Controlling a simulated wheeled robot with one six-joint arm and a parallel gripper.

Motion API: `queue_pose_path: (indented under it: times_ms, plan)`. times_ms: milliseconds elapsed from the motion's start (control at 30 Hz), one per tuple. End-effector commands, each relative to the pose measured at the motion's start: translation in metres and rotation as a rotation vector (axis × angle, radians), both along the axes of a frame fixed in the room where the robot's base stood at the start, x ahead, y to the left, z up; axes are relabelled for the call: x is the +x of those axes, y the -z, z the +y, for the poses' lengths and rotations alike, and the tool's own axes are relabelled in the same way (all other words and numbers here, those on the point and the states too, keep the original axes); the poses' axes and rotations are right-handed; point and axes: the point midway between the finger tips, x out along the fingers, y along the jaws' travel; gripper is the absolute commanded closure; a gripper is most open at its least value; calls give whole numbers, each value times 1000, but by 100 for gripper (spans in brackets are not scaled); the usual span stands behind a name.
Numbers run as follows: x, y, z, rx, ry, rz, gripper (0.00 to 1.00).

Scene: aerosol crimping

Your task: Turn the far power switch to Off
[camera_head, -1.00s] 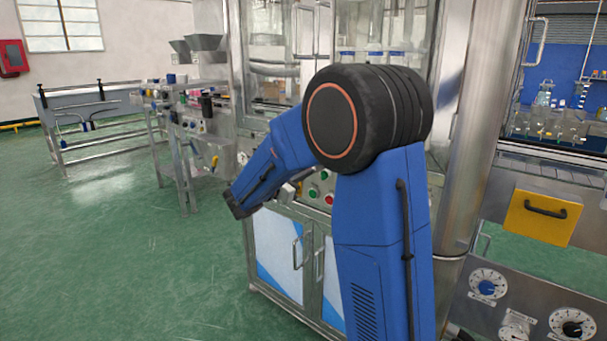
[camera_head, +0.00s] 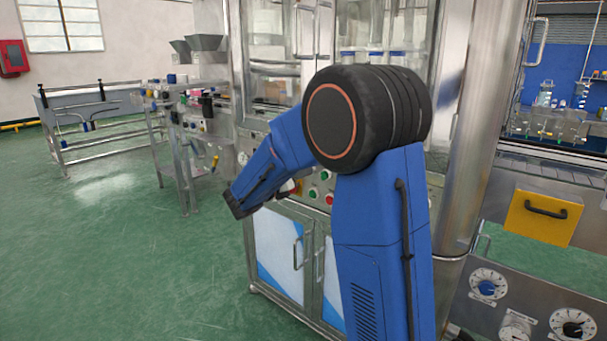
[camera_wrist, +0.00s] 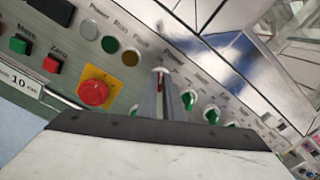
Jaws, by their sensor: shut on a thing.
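In the wrist view a control panel fills the upper part, tilted in the picture. My gripper (camera_wrist: 161,84) is shut on a small switch knob (camera_wrist: 160,75) with a red mark, which shows between the two fingertips. The fingers hide most of this knob, so I cannot read its setting. Several similar knobs with green marks stand in a row to the right, the nearest (camera_wrist: 189,98) close beside the fingers.
A red emergency button (camera_wrist: 93,92) on a yellow plate sits left of the fingers. Round lamps (camera_wrist: 109,44) lie above it. In the head view the steel machine cabinet (camera_head: 278,245) stands behind my arm. The green floor (camera_head: 130,260) at left is clear.

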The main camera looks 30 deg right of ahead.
Motion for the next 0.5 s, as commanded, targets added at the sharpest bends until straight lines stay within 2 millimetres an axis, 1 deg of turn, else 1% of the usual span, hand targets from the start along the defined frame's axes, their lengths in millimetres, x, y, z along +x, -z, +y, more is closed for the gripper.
queue_pose_path:
  times_ms: [200,500]
  plan:
    - [0,1,1,-16,-1,45,100]
    - [0,1,1,-20,-1,57,100]
